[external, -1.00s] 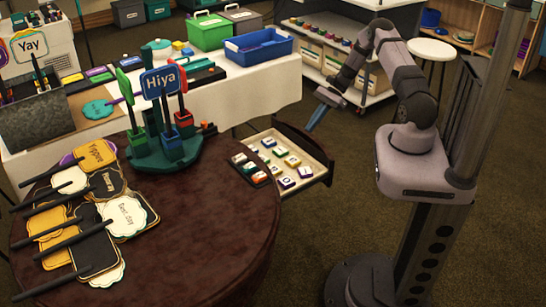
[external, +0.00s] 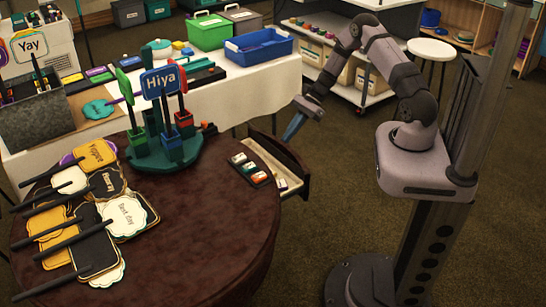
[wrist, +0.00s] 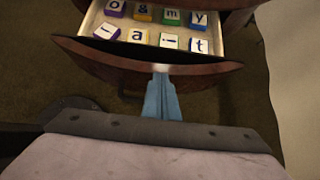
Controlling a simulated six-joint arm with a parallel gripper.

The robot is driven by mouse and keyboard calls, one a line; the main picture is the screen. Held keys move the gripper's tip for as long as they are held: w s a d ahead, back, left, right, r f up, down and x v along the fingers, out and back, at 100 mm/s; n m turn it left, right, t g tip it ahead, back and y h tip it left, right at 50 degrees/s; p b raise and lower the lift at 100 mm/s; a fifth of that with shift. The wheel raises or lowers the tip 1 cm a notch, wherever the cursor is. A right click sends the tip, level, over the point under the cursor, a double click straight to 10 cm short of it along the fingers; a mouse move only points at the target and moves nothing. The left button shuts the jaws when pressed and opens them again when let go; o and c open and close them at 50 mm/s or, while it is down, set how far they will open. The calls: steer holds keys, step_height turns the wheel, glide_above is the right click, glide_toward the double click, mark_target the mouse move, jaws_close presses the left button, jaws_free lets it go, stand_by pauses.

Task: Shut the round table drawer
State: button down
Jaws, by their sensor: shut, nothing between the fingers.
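The round table (external: 225,225) is dark red-brown wood. Its drawer (external: 283,165) sticks out partway from the table's far right side, with a pale inside and a dark curved front. In the wrist view the drawer front (wrist: 140,70) lies right ahead, and lettered blocks (wrist: 170,40) stand in rows inside the drawer. My gripper (external: 293,127) is shut and empty, at the outer side of the drawer front. In the wrist view its blue fingers (wrist: 161,98) are together, with their tips at the drawer front; they appear to touch it.
A small dark tray of blocks (external: 250,170) sits on the tabletop near the drawer. A green stand (external: 165,150) holds upright signs, and several paddle signs (external: 100,205) lie at the left. A white-clothed table (external: 245,90) stands behind. Open carpet lies at the right.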

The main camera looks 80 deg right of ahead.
steer(key=w+a, duration=0.8)
steer(key=shift+w+a+b, duration=0.1)
steer(key=shift+w+b, duration=0.05)
steer(key=shift+b, duration=0.25)
